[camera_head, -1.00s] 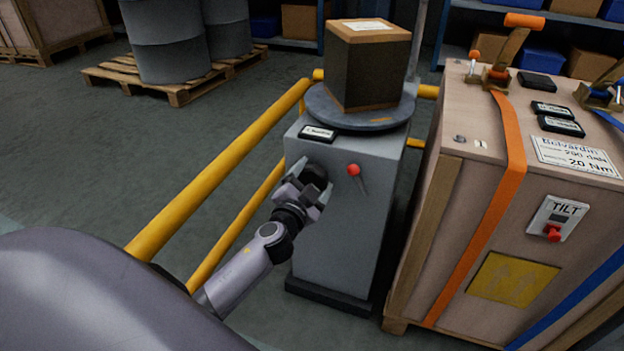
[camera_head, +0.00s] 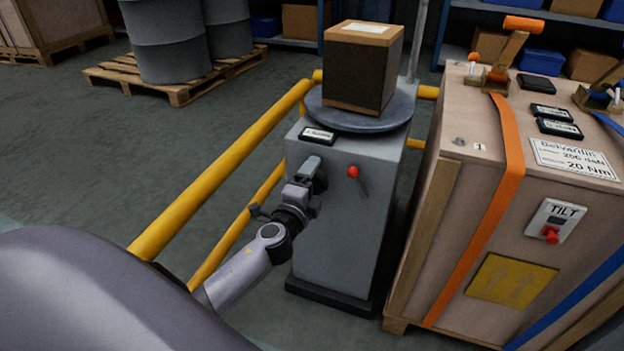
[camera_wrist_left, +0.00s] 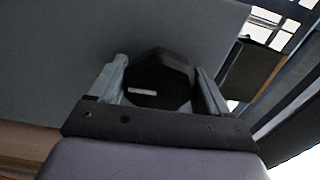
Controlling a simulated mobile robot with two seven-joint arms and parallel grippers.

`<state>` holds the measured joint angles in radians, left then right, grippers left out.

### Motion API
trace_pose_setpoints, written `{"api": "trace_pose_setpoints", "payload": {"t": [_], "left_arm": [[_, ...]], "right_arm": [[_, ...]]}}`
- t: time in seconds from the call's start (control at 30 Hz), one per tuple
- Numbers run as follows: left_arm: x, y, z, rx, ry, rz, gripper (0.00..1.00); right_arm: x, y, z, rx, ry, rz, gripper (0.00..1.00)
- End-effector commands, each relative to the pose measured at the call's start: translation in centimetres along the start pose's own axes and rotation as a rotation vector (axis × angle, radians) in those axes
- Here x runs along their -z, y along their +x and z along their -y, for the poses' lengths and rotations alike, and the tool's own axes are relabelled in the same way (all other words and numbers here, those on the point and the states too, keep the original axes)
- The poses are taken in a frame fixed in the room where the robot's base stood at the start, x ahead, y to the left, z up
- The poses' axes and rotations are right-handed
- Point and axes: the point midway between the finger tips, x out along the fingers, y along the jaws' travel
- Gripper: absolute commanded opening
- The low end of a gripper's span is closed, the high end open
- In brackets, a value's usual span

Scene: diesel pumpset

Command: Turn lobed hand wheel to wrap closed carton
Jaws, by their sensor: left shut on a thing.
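The closed carton (camera_head: 361,68) stands on the round grey turntable (camera_head: 345,118) on top of the grey machine (camera_head: 340,222). Its middle is dark and its top and bottom edges are plain brown. The black lobed hand wheel (camera_wrist_left: 158,82) is on the machine's front face, between the two fingers of my left gripper (camera_wrist_left: 163,90) in the left wrist view. My left gripper also shows in the head view (camera_head: 311,178), shut on the hand wheel and hiding part of it. My right gripper is not in view.
A red-knobbed lever (camera_head: 353,172) sticks out right of the hand wheel. Yellow rails (camera_head: 222,160) run along the machine's left. A strapped wooden crate (camera_head: 450,225) stands close on the right. Drums (camera_head: 168,45) stand on a pallet behind.

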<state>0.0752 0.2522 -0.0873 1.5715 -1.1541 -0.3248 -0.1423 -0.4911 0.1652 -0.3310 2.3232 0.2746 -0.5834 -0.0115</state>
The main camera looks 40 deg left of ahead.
Motion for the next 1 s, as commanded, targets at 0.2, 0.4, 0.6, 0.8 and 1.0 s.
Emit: {"api": "trace_pose_setpoints", "payload": {"t": [0.2, 0.4, 0.6, 0.8, 1.0], "left_arm": [[0.0, -0.05, 0.01, -0.002, 0.165, -0.001, 0.47], [0.01, -0.06, -0.02, -0.003, 0.266, 0.0, 0.47], [-0.02, -0.06, -0.04, -0.003, 0.32, 0.0, 0.47], [-0.03, -0.07, -0.06, -0.003, 0.338, 0.001, 0.47], [-0.03, -0.07, -0.07, -0.003, 0.338, 0.001, 0.47]], "right_arm": [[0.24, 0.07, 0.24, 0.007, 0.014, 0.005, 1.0], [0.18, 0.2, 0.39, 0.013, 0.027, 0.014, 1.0], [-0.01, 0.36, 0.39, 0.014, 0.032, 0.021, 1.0], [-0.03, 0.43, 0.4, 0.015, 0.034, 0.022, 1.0], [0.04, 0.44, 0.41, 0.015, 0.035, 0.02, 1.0]]}}
